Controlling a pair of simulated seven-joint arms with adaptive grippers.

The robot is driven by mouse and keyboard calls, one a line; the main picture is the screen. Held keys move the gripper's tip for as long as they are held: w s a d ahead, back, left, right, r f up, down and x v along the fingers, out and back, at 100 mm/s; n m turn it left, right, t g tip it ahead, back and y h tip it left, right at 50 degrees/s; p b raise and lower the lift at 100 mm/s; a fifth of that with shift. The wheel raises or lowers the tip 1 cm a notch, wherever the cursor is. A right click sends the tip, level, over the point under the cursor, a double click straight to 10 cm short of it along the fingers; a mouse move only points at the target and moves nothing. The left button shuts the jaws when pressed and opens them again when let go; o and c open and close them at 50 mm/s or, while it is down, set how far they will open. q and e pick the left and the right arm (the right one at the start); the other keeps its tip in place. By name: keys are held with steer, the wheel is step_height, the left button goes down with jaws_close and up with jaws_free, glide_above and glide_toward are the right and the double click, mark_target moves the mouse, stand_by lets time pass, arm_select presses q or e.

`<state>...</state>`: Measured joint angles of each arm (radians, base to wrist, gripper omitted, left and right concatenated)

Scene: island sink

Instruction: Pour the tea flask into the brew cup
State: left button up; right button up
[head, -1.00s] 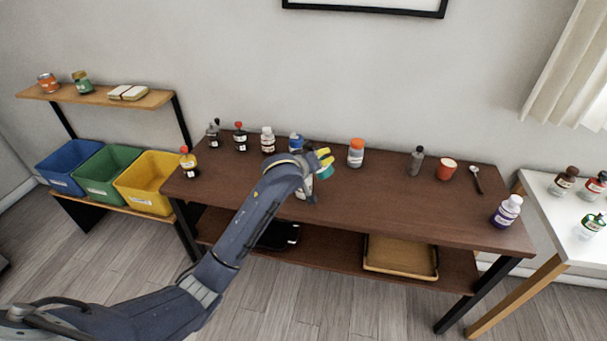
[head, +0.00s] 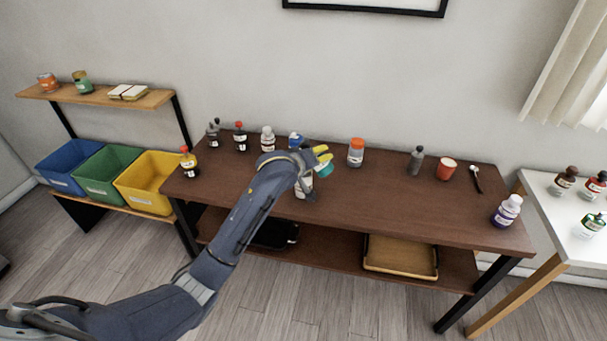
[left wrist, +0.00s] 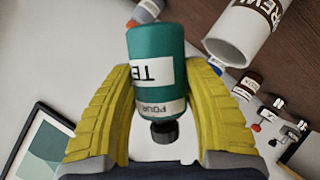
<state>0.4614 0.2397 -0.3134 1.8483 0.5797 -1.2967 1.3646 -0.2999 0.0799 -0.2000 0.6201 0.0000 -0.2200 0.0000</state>
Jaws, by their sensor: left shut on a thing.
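My left gripper (head: 322,158) is shut on the tea flask, a teal bottle (head: 325,170) with a white label. In the left wrist view the flask (left wrist: 157,50) sits between the yellow fingers (left wrist: 160,110), with its black cap at the lower end of the picture. The brew cup (head: 305,188), a white cylinder, stands on the brown table just below and left of the flask in the head view, partly hidden by my gripper. In the left wrist view the cup (left wrist: 235,40) shows its brown label, beside and apart from the flask. No stream of liquid is visible.
Several bottles line the back left of the brown table (head: 400,205). An orange-capped bottle (head: 356,152) stands right of my gripper. Further right are a grey bottle (head: 416,161), a red cup (head: 446,169), a spoon (head: 475,180) and a purple bottle (head: 507,211). The table's middle front is clear.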

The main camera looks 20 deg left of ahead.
mark_target(323, 166)
arm_select(q)
steer(key=shift+a+r+h, duration=0.1)
steer(key=shift+r+h, duration=0.05)
steer(key=shift+h, duration=0.15)
steer(key=shift+f+n+h, duration=0.3)
steer(key=shift+f+n, duration=0.1)
steer(key=shift+n, duration=0.3)
stand_by(0.8)
steer(key=shift+r+n+h, duration=0.25)
steer(key=shift+n+h, duration=0.25)
stand_by(0.8)
